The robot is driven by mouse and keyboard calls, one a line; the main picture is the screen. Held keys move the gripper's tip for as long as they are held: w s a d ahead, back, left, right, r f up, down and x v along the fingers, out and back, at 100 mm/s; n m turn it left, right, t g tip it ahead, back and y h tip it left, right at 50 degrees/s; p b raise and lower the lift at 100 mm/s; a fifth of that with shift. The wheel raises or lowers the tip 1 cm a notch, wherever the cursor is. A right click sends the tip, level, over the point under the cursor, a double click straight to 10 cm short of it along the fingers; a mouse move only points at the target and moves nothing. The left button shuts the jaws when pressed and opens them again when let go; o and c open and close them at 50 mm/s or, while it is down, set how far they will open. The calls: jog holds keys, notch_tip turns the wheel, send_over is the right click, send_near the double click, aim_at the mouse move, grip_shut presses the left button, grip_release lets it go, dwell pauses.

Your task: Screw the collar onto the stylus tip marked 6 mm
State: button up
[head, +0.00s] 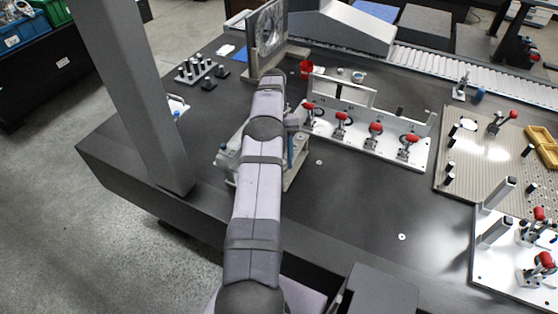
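My arm (261,190) reaches up the middle of the head view, over the dark table. My gripper is hidden behind the arm, so I cannot see its fingers or what it holds. I cannot pick out the collar or a stylus tip, and no 6 mm marking is readable. A small rack (196,70) with several dark upright pegs stands at the left back of the table. A pale fixture (299,163) with a blue upright part is partly hidden behind my arm.
A white plate (340,146) with several red-handled clamps stands right of my arm. A red cup (306,68) sits behind it. A perforated board (490,160) and another clamp plate (500,270) lie at right. A grey column (135,95) rises at left. The front middle table is clear.

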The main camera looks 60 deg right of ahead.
notch_tip(320, 180, up, 10)
dwell(0.6)
jog(key=shift+f, duration=0.1)
